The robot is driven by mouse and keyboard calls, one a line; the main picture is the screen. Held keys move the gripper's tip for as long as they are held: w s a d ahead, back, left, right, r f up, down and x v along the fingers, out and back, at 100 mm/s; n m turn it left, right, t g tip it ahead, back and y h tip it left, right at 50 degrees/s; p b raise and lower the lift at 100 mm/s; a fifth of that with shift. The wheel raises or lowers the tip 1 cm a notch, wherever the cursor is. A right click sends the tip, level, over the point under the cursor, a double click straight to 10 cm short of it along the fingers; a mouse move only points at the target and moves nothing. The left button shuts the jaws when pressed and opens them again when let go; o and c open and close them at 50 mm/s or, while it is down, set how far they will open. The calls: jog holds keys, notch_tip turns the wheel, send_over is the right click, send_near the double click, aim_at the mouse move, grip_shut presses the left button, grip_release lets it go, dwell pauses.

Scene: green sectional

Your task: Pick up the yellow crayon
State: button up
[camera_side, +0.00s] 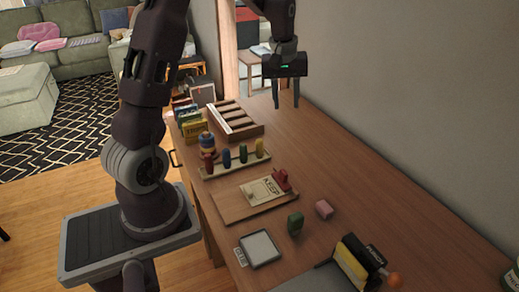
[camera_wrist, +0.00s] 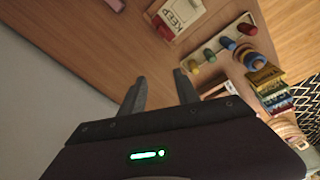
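The yellow crayon (camera_side: 259,147) stands upright at the right end of a pale wooden holder (camera_side: 232,168), in a row with green, blue and red crayons. In the wrist view, the holder's near end shows what appears to be the yellow crayon (camera_wrist: 195,70), just right of my fingers. My gripper (camera_side: 286,102) points down, open and empty, above the desk. In the side view it appears above and to the right of the crayon, apart from it. Both fingers (camera_wrist: 160,76) also show in the wrist view with bare desk between them.
A slotted wooden tray (camera_side: 236,124) stands behind the holder. A ringed toy (camera_side: 207,143) and small boxes (camera_side: 194,130) are at the left. The desk by the wall is clear.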

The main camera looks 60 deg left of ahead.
jog(key=w+a+f+n+g, duration=0.1)
jog(key=a+f+n, duration=0.1)
jog(key=a+f, duration=0.55)
jog(key=n, duration=0.4)
send_over(260, 148)
jog(key=shift+g+h, duration=0.4)
jog(key=f, duration=1.1)
jog(key=shift+w+a+f, duration=0.3)
jog(key=shift+a+f, duration=0.05)
jog(key=shift+a, duration=0.05)
jog(key=f, duration=0.7)
jog(key=shift+s+a+f, duration=0.1)
jog(key=shift+a+f, duration=0.2)
jog(key=shift+f, duration=0.1)
grip_shut()
